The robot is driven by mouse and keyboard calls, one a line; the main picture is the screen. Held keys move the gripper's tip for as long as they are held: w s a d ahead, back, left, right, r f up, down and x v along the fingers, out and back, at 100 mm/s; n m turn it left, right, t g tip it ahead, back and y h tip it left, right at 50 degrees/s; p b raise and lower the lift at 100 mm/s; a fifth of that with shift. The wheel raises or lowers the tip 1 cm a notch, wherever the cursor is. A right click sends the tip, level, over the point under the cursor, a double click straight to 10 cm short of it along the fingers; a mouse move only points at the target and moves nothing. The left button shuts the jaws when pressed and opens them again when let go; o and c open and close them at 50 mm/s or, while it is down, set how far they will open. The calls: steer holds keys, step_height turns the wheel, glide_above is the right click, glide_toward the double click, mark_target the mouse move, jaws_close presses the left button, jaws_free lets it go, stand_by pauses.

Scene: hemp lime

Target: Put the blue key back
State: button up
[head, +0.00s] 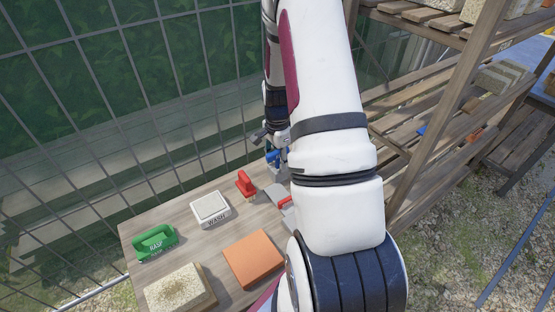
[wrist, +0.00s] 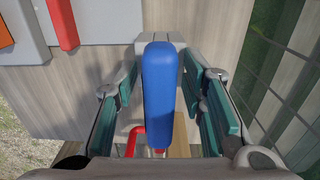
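The blue key (wrist: 158,95) stands in the middle of the wrist view as a long rounded blue bar. My gripper (wrist: 162,85) is open, with one teal-padded finger on each side of it. A gap shows between the key and each pad, so the pads seem not to touch it. A light grey block (wrist: 182,44) shows behind the key's far end.
On the wooden table (head: 190,245) are a green RASP tool (head: 156,243), a white WASH box (head: 211,208), a red-handled brush (head: 246,183), an orange brick (head: 253,260) and a pale block (head: 180,288). A wire fence stands at left, wooden shelves (head: 430,120) at right. A red bent piece (wrist: 135,140) lies below the key.

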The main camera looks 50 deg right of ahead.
step_height(320, 180, up, 12)
steer(key=shift+w, duration=0.1)
stand_by(0.6)
